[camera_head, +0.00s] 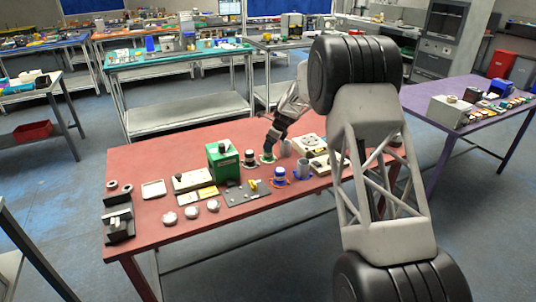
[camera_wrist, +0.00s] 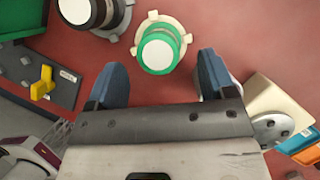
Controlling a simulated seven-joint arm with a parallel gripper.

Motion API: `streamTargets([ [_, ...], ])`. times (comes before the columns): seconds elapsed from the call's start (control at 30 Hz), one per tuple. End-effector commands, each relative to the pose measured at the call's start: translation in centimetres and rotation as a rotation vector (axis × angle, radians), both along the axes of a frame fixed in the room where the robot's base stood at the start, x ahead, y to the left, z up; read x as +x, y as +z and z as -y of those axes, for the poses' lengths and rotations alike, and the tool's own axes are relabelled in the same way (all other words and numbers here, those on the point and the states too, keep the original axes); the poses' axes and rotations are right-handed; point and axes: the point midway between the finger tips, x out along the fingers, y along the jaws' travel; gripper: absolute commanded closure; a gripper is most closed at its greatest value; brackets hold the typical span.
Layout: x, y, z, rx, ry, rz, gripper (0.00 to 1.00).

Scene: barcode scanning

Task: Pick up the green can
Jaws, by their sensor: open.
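The green can (camera_wrist: 158,52) has a white round top and stands upright in a pale ring-shaped holder with tabs (camera_wrist: 184,37). In the head view the green can (camera_head: 268,158) is small and partly hidden by my gripper (camera_head: 271,146), which is close above or beside it. In the wrist view my gripper (camera_wrist: 161,70) is open, with one blue-grey finger on each side of the can's lower edge in the picture. The fingers show a gap to the can on both sides. I cannot tell their exact height against the can.
A black can with a white top (camera_wrist: 88,10) stands close left of the green can. A blue can (camera_head: 279,174) and a grey cup (camera_head: 303,169) stand nearby. A green box (camera_head: 222,160) is further left. A cream box (camera_wrist: 272,100) is right of my gripper.

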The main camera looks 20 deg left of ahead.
Motion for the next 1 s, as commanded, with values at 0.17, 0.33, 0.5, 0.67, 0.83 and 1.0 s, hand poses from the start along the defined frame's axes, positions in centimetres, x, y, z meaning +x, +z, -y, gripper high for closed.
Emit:
streamTargets([
  [0.17,0.0,-0.1,0.0,0.0,0.0,0.0,0.24],
  [0.33,-0.1,-0.8,-0.4,0.0,0.0,0.0,0.24],
  [0.5,-0.1,-2.3,-1.1,0.0,0.0,-0.001,0.24],
  [0.67,-0.1,-3.8,-1.7,0.0,-0.001,-0.001,0.24],
  [0.83,-0.1,-4.6,-2.1,0.001,0.0,0.001,0.24],
  [1.0,-0.1,-4.7,-2.1,0.001,0.0,0.001,0.24],
])
